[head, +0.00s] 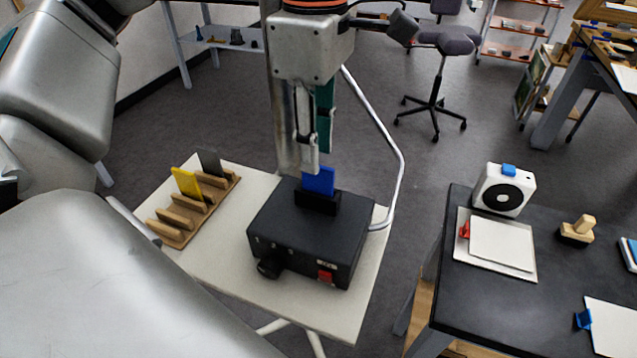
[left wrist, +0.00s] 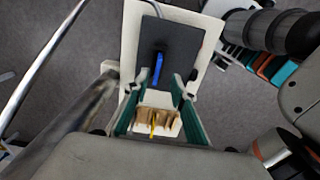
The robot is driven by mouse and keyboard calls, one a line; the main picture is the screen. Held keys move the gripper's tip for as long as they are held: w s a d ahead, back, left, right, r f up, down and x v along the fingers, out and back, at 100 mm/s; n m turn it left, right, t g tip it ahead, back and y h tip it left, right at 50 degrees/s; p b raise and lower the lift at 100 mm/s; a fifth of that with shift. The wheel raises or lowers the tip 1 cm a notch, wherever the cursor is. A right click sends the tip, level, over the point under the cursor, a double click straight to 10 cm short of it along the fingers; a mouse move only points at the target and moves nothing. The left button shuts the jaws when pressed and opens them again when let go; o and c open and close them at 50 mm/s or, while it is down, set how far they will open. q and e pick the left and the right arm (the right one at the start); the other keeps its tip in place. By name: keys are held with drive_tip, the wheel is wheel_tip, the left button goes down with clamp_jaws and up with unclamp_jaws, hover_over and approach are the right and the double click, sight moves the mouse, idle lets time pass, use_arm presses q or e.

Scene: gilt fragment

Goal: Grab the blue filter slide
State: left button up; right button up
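The blue filter slide (head: 319,181) stands upright in the slot on top of a black box (head: 300,238) with a knob and a red switch. It also shows in the left wrist view (left wrist: 157,68), just beyond the fingertips. My left gripper (head: 317,158) points down right above the slide. In the left wrist view its teal-lined fingers (left wrist: 158,86) are spread apart with nothing held between them. I cannot tell the exact gap between fingertips and slide. My right gripper is not in view.
The box stands on a pale table (head: 232,277). A wooden rack (head: 178,219) with a yellow slide (head: 187,183) and a dark slide (head: 210,163) is at its left. A bent metal tube (head: 402,160) rises at the right. A dark table (head: 462,290) stands farther right.

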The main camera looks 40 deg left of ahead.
sight(318, 187)
use_arm(q)
drive_tip(key=f, duration=0.4)
drive_tip(key=shift+w+f, duration=0.25)
drive_tip(key=shift+f, duration=0.05)
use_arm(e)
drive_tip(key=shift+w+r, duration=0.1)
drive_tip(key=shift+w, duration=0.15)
use_arm(q)
clamp_jaws()
drive_tip(key=shift+r, duration=0.15)
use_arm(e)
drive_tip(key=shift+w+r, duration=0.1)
